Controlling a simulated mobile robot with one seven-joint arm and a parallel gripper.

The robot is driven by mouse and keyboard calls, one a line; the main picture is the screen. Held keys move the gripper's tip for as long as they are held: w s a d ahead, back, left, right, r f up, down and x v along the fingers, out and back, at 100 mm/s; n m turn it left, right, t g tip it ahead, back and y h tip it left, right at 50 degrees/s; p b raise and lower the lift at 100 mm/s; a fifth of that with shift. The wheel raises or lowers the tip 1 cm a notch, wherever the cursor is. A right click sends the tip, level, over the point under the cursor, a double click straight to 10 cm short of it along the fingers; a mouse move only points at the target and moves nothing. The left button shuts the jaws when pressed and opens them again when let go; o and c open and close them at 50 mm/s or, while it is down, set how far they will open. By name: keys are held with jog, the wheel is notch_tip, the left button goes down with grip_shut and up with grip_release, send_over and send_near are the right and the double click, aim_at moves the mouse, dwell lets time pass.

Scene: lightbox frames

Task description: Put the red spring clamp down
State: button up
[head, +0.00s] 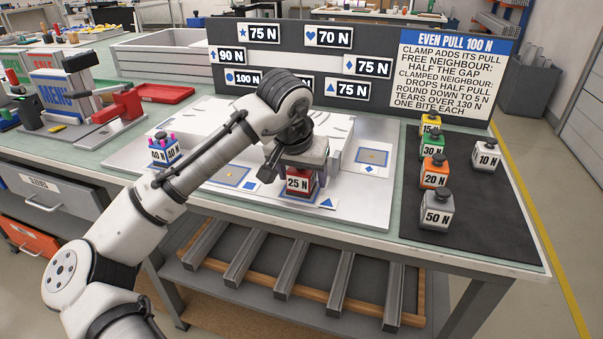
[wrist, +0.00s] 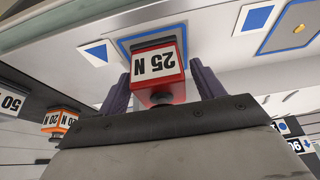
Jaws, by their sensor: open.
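The red spring clamp (head: 298,185), a red block with a white "25 N" label, stands upright on a blue-edged pad of the light plate, beside a blue triangle mark (head: 327,203). It appears to rest on the pad. In the wrist view the clamp (wrist: 159,75) sits between my two dark fingers, with the pad's blue border (wrist: 122,46) around its far end. My gripper (head: 300,168) is open, its fingers on either side of the clamp and slightly apart from it. In the head view my gripper hides the clamp's top.
A blue-white "40 N" clamp (head: 163,150) stands at the plate's left. Two bare pads (head: 230,177) (head: 372,157) flank the red clamp. Orange "20 N" (head: 434,172), grey "50 N" (head: 436,211) and other clamps stand on the dark mat (head: 480,235). A sign board (head: 300,38) stands behind.

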jog(key=v, duration=1.2)
jog(key=shift+r, duration=0.1)
